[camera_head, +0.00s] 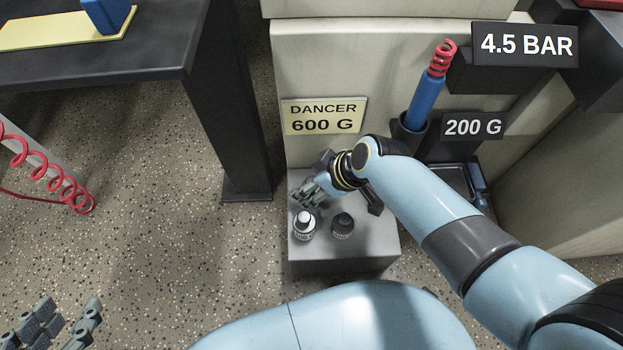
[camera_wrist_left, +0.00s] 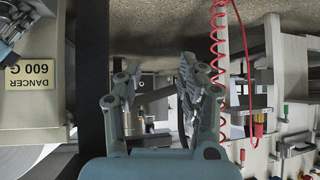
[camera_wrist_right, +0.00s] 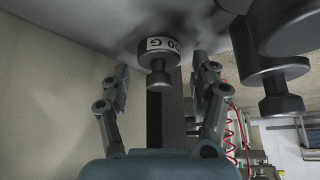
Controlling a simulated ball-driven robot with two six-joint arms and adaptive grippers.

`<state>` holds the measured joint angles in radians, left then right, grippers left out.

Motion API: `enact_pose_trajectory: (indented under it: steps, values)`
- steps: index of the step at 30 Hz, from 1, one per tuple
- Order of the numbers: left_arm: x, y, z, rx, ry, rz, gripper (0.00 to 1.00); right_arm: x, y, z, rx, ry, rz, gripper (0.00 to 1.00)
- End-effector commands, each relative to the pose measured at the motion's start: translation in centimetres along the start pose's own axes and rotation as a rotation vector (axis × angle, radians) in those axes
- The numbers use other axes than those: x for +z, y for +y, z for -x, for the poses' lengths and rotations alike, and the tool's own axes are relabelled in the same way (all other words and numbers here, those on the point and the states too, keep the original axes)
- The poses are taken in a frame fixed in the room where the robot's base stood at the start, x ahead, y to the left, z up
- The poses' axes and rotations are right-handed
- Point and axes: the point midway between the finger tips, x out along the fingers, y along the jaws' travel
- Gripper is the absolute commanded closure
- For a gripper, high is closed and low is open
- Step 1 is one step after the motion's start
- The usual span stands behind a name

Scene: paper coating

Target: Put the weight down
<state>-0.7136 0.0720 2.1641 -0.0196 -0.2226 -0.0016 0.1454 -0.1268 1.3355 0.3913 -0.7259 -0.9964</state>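A pale-topped weight (camera_head: 304,226) with a label and a dark weight (camera_head: 343,225) stand on the grey box (camera_head: 370,243) in the head view. My right gripper (camera_head: 306,192) is just above and behind the pale-topped one. In the right wrist view a labelled weight (camera_wrist_right: 160,56) reading "00 G" shows between the spread fingertips of my right gripper (camera_wrist_right: 162,78), with gaps on both sides. My left gripper (camera_head: 52,325) is open at the lower left corner; in the left wrist view its fingers (camera_wrist_left: 157,78) are apart with nothing between them.
More dark weights (camera_wrist_right: 272,75) show at the right of the right wrist view. A "DANCER 600 G" sign (camera_head: 323,116) is behind the box. A blue tool with a red coil (camera_head: 427,100) stands in a holder. A dark table (camera_head: 150,62) is at upper left; speckled floor is clear between.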

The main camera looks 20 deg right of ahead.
Motion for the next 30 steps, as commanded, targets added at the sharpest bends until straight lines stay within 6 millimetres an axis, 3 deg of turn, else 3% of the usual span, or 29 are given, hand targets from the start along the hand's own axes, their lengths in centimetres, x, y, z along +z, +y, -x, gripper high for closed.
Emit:
enact_pose_trajectory:
  steps: [8,14,20,30]
  values:
    - [-0.4,-0.1,0.1,0.000,-0.024,0.001,0.60,-0.3,0.1,0.5,0.001,0.001,0.001,0.37]
    - [-1.9,-0.3,0.6,0.002,-0.134,0.006,0.60,-0.5,0.1,2.5,0.003,0.003,0.002,0.37]
    - [-3.2,-0.5,2.1,0.010,-0.288,0.011,0.60,-0.5,0.2,4.8,0.003,0.002,0.003,0.37]
    - [-5.0,-0.6,6.5,0.026,-0.549,0.008,0.60,-0.4,0.1,9.2,0.003,0.002,0.003,0.37]
